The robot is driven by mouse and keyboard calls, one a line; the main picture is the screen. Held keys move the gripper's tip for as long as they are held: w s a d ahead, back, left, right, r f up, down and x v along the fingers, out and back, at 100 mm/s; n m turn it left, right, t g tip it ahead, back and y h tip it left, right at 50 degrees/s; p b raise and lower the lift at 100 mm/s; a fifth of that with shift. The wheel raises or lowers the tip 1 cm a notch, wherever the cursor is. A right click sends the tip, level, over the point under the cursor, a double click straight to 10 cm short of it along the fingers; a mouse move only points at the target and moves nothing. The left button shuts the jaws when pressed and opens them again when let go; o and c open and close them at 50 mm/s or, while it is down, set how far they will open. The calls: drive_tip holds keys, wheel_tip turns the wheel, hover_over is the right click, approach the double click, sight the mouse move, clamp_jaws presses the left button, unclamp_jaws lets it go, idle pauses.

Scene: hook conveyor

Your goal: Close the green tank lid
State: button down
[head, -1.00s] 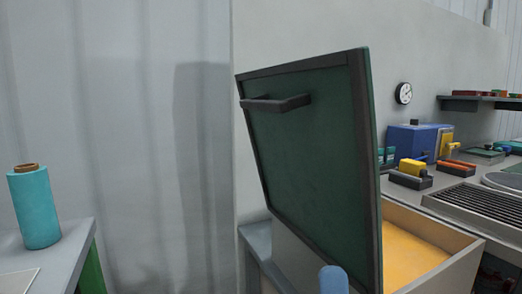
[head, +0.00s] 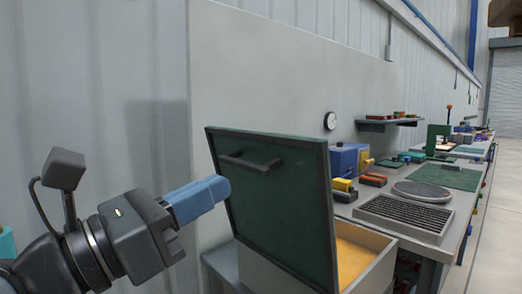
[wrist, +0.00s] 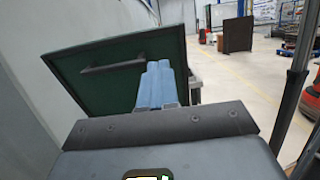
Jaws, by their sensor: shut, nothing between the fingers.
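The green tank lid (head: 275,200) has a dark frame and stands raised and tilted over the tank. A dark bar handle (head: 250,162) is on its near face, close to the top edge. The tank (head: 385,262) is a pale box with yellow-orange inside, open under the lid. My gripper (head: 222,187), with blue fingers, is shut and empty, beside the lid's left edge in the head view. In the wrist view, the fingers (wrist: 162,68) overlap the lid (wrist: 115,85), just right of its handle (wrist: 110,65). I cannot tell whether they touch the lid.
A grey wall (head: 270,70) stands behind the tank. A bench to the right carries a blue box (head: 350,158), a grille (head: 403,214) and a round grey plate (head: 422,191). Open floor (head: 494,235) lies at the far right.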

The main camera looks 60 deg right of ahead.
sight(298, 144)
drive_tip(key=p+x, duration=0.3)
drive_tip(key=x, duration=1.1)
